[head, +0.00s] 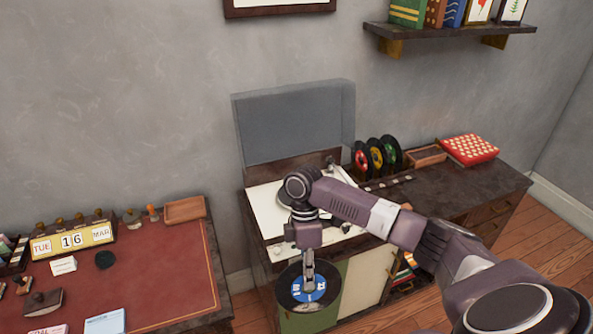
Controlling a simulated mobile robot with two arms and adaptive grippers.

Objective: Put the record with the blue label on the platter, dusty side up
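The record with the blue label (290,291) hangs upright in front of the cabinet, its blue label facing me. My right gripper (308,284) points down over it, with its fingers closed at the record and reaching the label. The record player (262,207) stands on the cabinet behind, with its clear lid (293,125) raised. A dark edge of the platter (284,196) shows to the left of my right wrist; my arm hides most of it. I cannot tell which side of the record is dusty. My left gripper is out of view.
Several other records (361,160) stand in a row right of the player, near a wooden tray (427,156) and a red patterned box (469,150). A red-topped desk (165,270) with a calendar (72,241) is at left. A wall shelf (450,32) is above.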

